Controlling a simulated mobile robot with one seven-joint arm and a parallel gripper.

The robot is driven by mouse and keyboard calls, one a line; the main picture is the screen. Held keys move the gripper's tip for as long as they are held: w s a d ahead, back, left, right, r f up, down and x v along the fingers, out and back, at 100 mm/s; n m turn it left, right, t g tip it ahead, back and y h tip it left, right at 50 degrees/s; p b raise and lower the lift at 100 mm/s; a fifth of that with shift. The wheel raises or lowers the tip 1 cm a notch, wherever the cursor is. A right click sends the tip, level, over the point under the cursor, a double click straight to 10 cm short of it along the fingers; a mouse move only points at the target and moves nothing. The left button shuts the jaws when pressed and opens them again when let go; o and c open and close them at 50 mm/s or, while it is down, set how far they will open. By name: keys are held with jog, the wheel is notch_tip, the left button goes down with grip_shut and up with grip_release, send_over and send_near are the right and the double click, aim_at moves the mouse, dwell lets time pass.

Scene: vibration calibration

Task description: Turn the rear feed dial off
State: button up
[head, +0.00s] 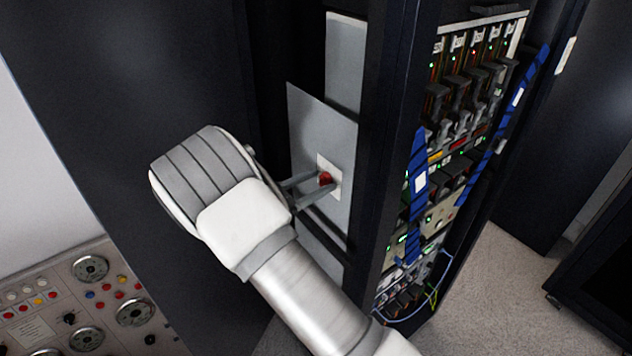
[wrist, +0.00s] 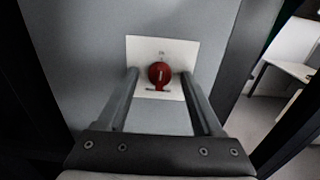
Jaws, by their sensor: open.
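The feed dial is a red round knob (head: 325,179) on a small white plate (head: 331,169), fixed to a grey panel inside the dark cabinet. In the wrist view the red dial (wrist: 159,74) shows a light pointer line, nearly upright with a slight tilt, and small marks above and below it on the white plate (wrist: 186,47). My gripper (head: 311,192) reaches in from the left. In the wrist view its two fingers (wrist: 160,78) are apart, one on each side of the dial, with visible gaps. I cannot tell whether the fingertips reach the dial's depth.
A dark cabinet post (head: 378,130) stands just right of the panel. Beyond it is a rack of electronics with blue cables (head: 418,180). A control panel with gauges (head: 90,268) is at lower left. Carpeted floor (head: 490,290) is clear at right.

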grip_shut()
